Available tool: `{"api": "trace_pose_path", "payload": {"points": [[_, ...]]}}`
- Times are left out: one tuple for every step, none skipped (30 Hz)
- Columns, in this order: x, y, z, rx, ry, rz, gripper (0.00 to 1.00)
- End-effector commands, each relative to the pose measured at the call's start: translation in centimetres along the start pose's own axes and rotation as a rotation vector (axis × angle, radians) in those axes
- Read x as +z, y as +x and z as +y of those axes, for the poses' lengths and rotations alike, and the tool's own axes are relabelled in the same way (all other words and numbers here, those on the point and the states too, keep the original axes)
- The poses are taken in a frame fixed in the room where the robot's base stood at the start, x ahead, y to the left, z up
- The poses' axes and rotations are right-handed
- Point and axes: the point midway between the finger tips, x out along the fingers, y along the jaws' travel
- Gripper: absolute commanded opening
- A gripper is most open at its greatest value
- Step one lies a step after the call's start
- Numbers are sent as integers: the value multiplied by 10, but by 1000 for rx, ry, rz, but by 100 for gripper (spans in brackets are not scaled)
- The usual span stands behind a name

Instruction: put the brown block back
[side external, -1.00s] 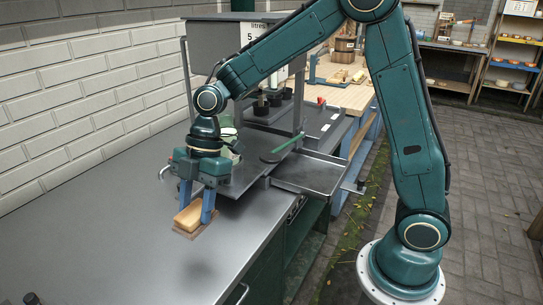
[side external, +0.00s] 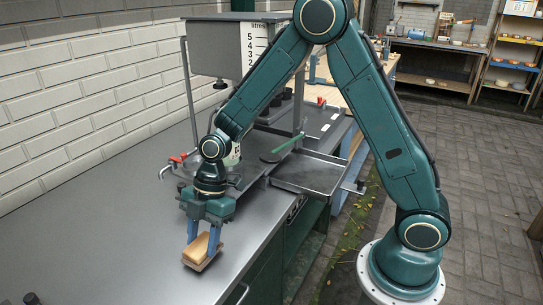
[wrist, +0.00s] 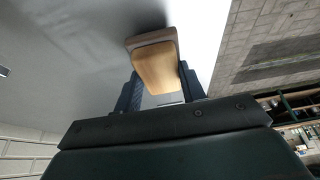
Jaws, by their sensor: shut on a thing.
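The block (side external: 199,248) has a pale tan wooden upper part and a darker brown layer beneath. My gripper (side external: 203,240) is shut on it, with one blue finger on each side. The block sits slightly tilted over the grey counter near its front edge. I cannot tell for sure whether its underside touches the counter. In the wrist view the block (wrist: 157,68) is between the two fingers of my gripper (wrist: 160,84), its brown end pointing away from the palm.
The grey counter (side external: 110,235) is mostly clear to the left. Behind my gripper stand a metal churn frame with a litres scale (side external: 254,48), red-handled clamps (side external: 178,159) and a shallow grey tray (side external: 310,174). A dark knob (side external: 31,298) shows at the bottom left.

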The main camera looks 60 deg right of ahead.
Motion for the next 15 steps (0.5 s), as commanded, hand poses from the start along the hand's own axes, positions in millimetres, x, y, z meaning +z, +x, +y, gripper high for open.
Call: {"api": "trace_pose_path", "payload": {"points": [[2, 5, -1, -3, 0, 0, 19], [3, 7, 0, -2, -1, 0, 19], [4, 9, 0, -1, -1, 0, 19], [4, 10, 0, -1, -1, 0, 19], [4, 11, 0, 0, -1, 0, 19], [5, 11, 0, 0, -1, 0, 19], [4, 11, 0, 0, -1, 0, 19], [4, 11, 0, 0, -1, 0, 19], [4, 11, 0, 1, -1, 0, 19], [4, 11, 0, 1, -1, 0, 19], [4, 11, 0, 1, -1, 0, 19], [4, 11, 0, 1, -1, 0, 19], [4, 11, 0, 0, -1, 0, 19], [5, 12, 0, 0, -1, 0, 19], [5, 12, 0, 0, -1, 0, 19]]}}
